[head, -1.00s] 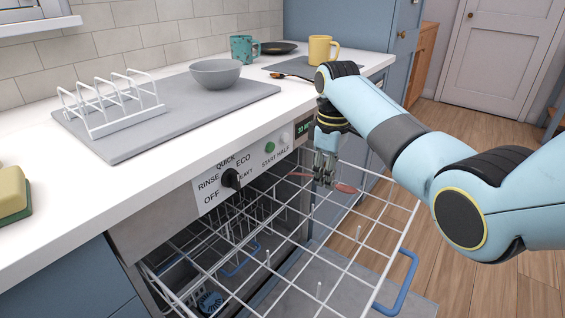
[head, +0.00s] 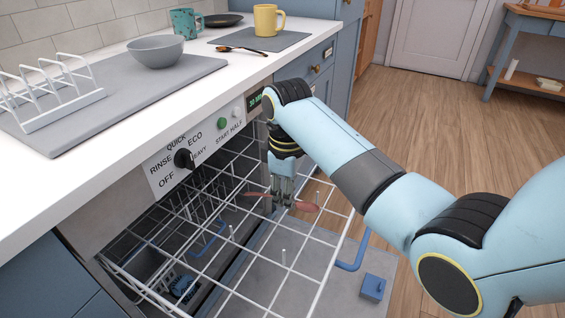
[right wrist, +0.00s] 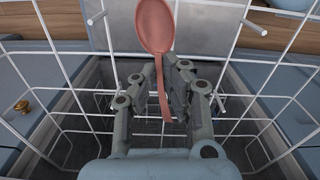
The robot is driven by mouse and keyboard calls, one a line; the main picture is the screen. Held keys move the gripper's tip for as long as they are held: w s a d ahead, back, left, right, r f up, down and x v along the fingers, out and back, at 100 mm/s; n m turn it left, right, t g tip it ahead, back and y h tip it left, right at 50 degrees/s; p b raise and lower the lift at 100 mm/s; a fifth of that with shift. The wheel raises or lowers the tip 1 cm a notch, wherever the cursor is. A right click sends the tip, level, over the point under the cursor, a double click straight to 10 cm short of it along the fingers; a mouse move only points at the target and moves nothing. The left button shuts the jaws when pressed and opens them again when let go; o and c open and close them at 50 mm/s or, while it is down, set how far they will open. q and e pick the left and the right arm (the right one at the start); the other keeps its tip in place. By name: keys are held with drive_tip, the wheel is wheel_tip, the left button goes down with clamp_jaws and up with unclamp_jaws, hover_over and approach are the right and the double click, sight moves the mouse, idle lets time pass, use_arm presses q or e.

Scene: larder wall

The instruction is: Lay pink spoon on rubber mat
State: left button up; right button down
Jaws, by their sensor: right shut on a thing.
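The pink spoon (head: 305,206) is in my right gripper (head: 281,200), at the wire dishwasher rack. In the right wrist view the fingers (right wrist: 168,78) are shut on the handle, with the spoon's bowl (right wrist: 155,25) beyond the fingertips. Whether the spoon touches the rack wires is unclear. On the counter, a large grey mat (head: 135,101) bears a white rack and a grey bowl. A smaller dark grey mat (head: 290,42) lies farther back under a yellow mug. I cannot tell which mat is rubber. My left gripper is not in view.
The white wire rack (head: 290,262) is pulled out below the counter edge. A teal mug (head: 186,23), a dark plate (head: 223,19) and a dark-and-orange utensil (head: 240,50) are on the counter. The large mat's front right part is bare.

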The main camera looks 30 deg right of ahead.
sight(287, 226)
drive_tip(key=shift+s+a+f, duration=0.25)
drive_tip(key=shift+s+f, duration=0.1)
drive_tip(key=shift+s, duration=0.1)
drive_tip(key=shift+s+a+f, duration=0.25)
drive_tip(key=shift+s+f, duration=0.05)
drive_tip(key=shift+s, duration=0.15)
wheel_tip(287, 226, down, 2)
drive_tip(key=shift+f, duration=0.7)
drive_tip(key=shift+w+d+f, duration=0.1)
drive_tip(key=shift+f, duration=0.1)
drive_tip(key=c, duration=1.5)
unclamp_jaws()
